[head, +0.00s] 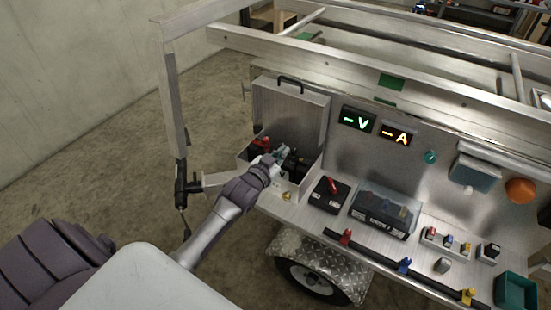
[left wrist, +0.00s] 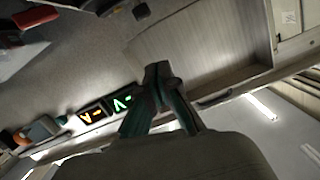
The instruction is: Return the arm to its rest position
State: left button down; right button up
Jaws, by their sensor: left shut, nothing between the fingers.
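My left arm reaches in from the lower left in the head view. Its gripper (head: 281,153) is at the open metal box (head: 292,103) on the trailer's side, in front of the raised lid and over dark contents. In the left wrist view the two fingers (left wrist: 158,72) meet at their tips, shut with nothing between them. The arm hides part of the box's front. My right gripper does not show in either view.
The trailer panel has a green display (head: 357,119) and an orange display (head: 397,134). Its shelf carries a black box with a red lever (head: 329,193), a clear-covered unit (head: 384,212) and a green bin (head: 515,292). Floor (head: 110,150) is clear at left.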

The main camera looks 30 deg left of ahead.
pick_arm(q)
jog(key=s+d+f+g, duration=0.1)
jog(key=s+f+g, duration=0.2)
jog(key=s+f, duration=0.55)
jog(key=s+d+f+g, duration=0.15)
jog(key=s+f, duration=0.25)
jog(key=f, duration=0.9)
jog(key=s+d+f+g, duration=0.1)
jog(key=s+f+g, duration=0.2)
jog(key=s+f, duration=0.6)
jog(key=s+d+f+g, duration=0.1)
jog(key=s+f+g, duration=0.1)
jog(key=s+f, duration=0.4)
jog(key=s+d+f+g, duration=0.2)
jog(key=s+f, duration=0.4)
jog(key=s, duration=0.8)
jog(key=s+d+f+g, duration=0.2)
jog(key=s+f, duration=0.4)
jog(key=s, duration=0.4)
jog(key=shift+s+f+m+g+h, duration=0.2)
jog(key=shift+m+g+h, duration=0.1)
jog(key=shift+g, duration=0.55)
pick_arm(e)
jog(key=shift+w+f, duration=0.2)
pick_arm(q)
jog(key=shift+w, duration=0.1)
